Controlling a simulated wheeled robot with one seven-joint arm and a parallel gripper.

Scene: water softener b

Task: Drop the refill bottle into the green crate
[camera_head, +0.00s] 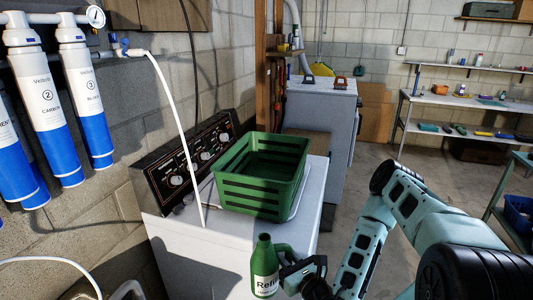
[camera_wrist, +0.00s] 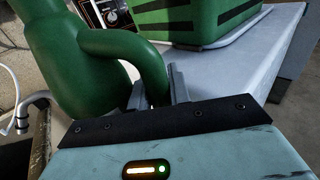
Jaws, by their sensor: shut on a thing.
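The refill bottle (camera_head: 265,262) is green with a white label and a side handle. The green crate (camera_head: 255,198) stands on the machine top behind the bottle, with slotted sides and an open top. Its lower part shows in the wrist view (camera_wrist: 200,22).
The white machine (camera_head: 215,255) has a dark knob panel (camera_head: 195,160) at its back. A white hose (camera_head: 183,130) hangs down to its top, left of the crate. Blue and white filter cartridges (camera_head: 85,110) hang on the left wall. Open floor lies to the right.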

